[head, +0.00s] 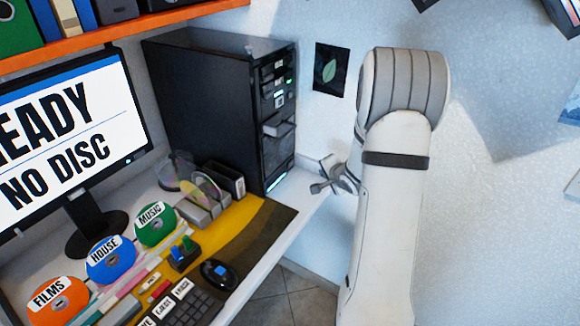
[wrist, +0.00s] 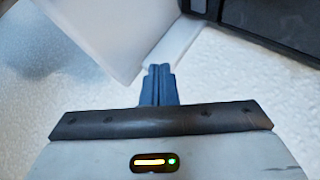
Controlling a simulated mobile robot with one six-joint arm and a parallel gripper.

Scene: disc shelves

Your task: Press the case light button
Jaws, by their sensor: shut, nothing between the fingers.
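The black computer tower (head: 205,110) stands at the back of the desk, its narrow front panel facing right. The panel has small buttons and lights near the top, a slot with a grey tray (head: 279,125) sticking out, and a lit strip (head: 277,181) near the bottom. I cannot tell which mark is the case light button. My gripper (head: 318,187) is to the right of the tower's lower front, apart from it, partly hidden by my arm. In the wrist view its blue-grey fingers (wrist: 158,84) are together and empty. A dark body, likely the tower, shows at that view's upper right.
A monitor (head: 70,140) reading "READY NO DISC" stands at left. The desk holds labelled discs (head: 112,258), a disc rack (head: 207,205), a keyboard (head: 180,305) and a mouse (head: 219,274). An orange shelf (head: 120,37) hangs above. Open floor lies beyond the desk's right edge.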

